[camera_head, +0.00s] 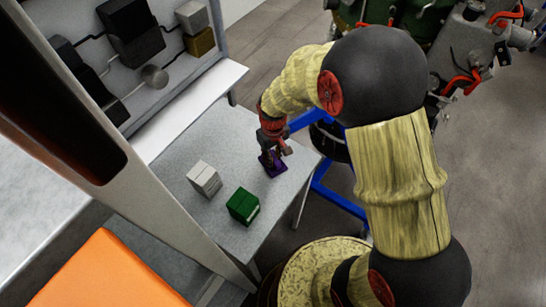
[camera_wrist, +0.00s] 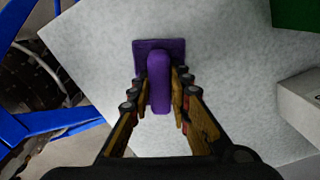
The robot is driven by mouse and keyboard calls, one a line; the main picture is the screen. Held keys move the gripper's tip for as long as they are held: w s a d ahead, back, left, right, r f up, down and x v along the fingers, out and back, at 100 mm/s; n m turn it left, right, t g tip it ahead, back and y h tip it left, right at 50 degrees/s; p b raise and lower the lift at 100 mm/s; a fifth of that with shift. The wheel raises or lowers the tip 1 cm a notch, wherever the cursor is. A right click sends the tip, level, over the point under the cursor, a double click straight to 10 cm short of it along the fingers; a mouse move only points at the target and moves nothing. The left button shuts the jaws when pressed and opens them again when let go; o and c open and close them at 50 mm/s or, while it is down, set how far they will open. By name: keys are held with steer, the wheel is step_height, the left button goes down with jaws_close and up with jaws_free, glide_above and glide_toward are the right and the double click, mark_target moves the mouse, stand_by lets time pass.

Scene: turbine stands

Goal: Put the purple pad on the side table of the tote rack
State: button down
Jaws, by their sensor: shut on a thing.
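The purple pad (camera_wrist: 159,50) has a flat square base and a raised rounded grip. My gripper (camera_wrist: 162,92) is shut on that grip, one finger on each side, in the wrist view. In the head view the pad (camera_head: 273,165) is at the grey side table (camera_head: 220,145), near its right corner, partly hidden by my gripper (camera_head: 270,152). The pad's base looks flat over the table top; I cannot tell whether it touches.
A white box (camera_head: 204,179) and a green box (camera_head: 242,206) stand on the table left of and below the pad. A rack with dark and metal parts (camera_head: 135,35) stands behind. A blue frame (camera_head: 335,195) is close to the table's right side.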

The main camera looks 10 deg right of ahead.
steer(key=c, duration=1.6)
jaws_free()
steer(key=shift+o, duration=1)
steer(key=shift+r+p, duration=2.4)
steer(key=shift+r, duration=1.15)
steer(key=s+d+r+m+t+b, duration=0.2)
steer(key=s+d+r+b, duration=0.3)
steer(key=s+r+b, duration=0.2)
steer(key=s+d+r+m+t+b, duration=0.2)
steer(key=s+r+b, duration=0.5)
steer(key=s, duration=0.4)
steer(key=d+t, duration=0.1)
steer(key=d, duration=0.1)
steer(key=shift+s+d+r+t, duration=0.25)
steer(key=shift+d+r+t, duration=0.05)
steer(key=shift+d+r, duration=0.05)
